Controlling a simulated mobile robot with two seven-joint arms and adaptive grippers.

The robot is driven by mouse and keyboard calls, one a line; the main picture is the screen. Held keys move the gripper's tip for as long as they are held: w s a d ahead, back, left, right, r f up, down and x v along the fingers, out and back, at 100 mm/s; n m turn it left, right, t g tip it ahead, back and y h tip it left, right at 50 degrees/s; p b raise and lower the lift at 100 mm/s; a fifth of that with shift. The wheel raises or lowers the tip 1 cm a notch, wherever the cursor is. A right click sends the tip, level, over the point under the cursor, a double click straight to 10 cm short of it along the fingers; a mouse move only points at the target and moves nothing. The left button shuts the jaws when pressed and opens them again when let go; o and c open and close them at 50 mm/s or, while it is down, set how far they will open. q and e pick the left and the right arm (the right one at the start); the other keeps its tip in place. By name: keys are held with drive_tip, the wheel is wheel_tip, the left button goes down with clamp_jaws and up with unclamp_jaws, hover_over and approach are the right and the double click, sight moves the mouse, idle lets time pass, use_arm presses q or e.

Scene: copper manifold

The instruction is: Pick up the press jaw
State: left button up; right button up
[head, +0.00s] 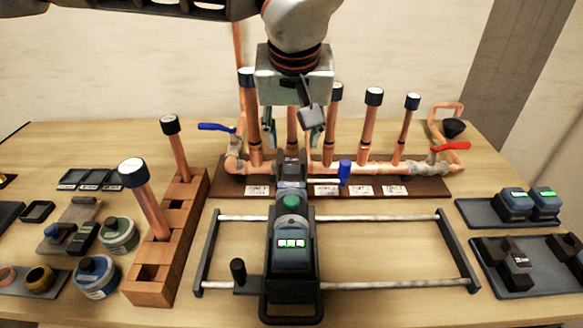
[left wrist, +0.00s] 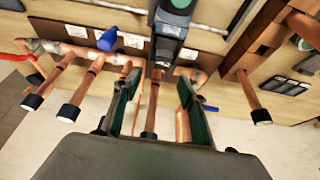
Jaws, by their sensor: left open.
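My left gripper (head: 294,140) hangs over the far end of the press tool, pointing down, with its two green-padded fingers apart. In the left wrist view the gripper (left wrist: 156,105) is open, and a copper pipe shows between the fingers. A dark labelled block, which looks like a press jaw (head: 290,160), sits at the far end of the blue-grey press tool (head: 291,235). It also shows in the left wrist view (left wrist: 165,50), just beyond the fingertips. Contact cannot be told. Similar dark labelled blocks (head: 516,268) lie in the right tray. My right gripper is out of view.
The copper manifold (head: 375,168) with upright capped pipes stands close behind and around the gripper. A rail frame (head: 390,285) surrounds the tool. A wooden pipe rack (head: 155,283) stands left. Two batteries (head: 514,205) sit in a tray at right.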

sight(292, 157)
use_arm(q)
drive_tip(key=x, duration=0.6)
drive_tip(key=shift+a, duration=0.15)
drive_tip(key=shift+r, duration=0.1)
clamp_jaws()
